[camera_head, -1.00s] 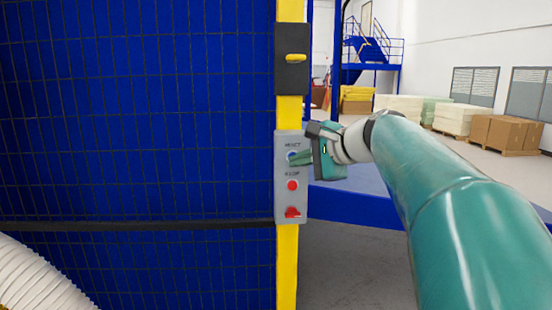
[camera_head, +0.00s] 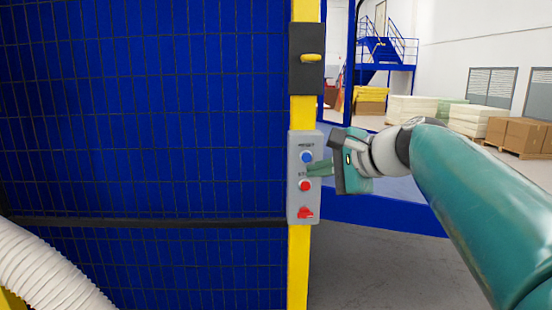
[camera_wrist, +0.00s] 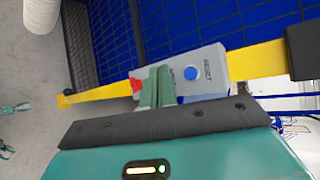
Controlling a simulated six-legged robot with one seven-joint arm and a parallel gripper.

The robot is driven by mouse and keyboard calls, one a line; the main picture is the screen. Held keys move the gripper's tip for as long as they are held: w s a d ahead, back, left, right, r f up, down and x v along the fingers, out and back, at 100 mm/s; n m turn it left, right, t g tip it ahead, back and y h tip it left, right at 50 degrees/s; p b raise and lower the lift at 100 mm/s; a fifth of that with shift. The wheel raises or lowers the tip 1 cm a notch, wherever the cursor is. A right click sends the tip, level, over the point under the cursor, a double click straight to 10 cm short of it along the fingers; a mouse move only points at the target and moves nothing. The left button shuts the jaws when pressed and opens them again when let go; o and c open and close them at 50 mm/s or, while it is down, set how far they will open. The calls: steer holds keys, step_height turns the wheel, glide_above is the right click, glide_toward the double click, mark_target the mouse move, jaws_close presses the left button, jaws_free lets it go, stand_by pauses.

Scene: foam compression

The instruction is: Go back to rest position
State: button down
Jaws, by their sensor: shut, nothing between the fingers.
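My gripper (camera_head: 318,169) is shut and empty, at the right side of the grey control box in the head view. The control box (camera_head: 295,205) is on a yellow post and has a blue button (camera_head: 307,157) under a RESET label, a red button (camera_head: 305,186) and a red switch (camera_head: 306,212). The blue button is uncovered. In the wrist view my closed green fingers (camera_wrist: 157,87) stand in front of the box (camera_wrist: 213,65) and hide its middle. The blue button (camera_wrist: 191,73) shows to their right. I cannot tell whether the fingertips touch the box.
A blue mesh fence (camera_head: 150,120) fills the left, framed by the yellow post (camera_head: 299,265). A black latch (camera_head: 306,75) sits above the box. A white hose (camera_head: 45,270) is at lower left. Open grey floor (camera_head: 375,265) lies right of the post.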

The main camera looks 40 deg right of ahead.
stand_by(0.6)
steer(key=a+f+n+g+y, duration=0.1)
steer(key=a+f+n+g, duration=0.3)
steer(key=a+f+n, duration=0.75)
steer(key=s+a+f+n+g+h, duration=0.1)
steer(key=s+a+f+n, duration=0.2)
steer(key=a+f, duration=0.4)
steer(key=s+a+f+n+g+h, duration=0.1)
steer(key=s+a+f+n+g, duration=0.1)
steer(key=s+a+f+n, duration=0.2)
steer(key=a+f+n, duration=0.2)
steer(key=a+f, duration=0.1)
steer(key=shift+s+a+f, duration=0.25)
steer(key=shift+s+a, duration=0.05)
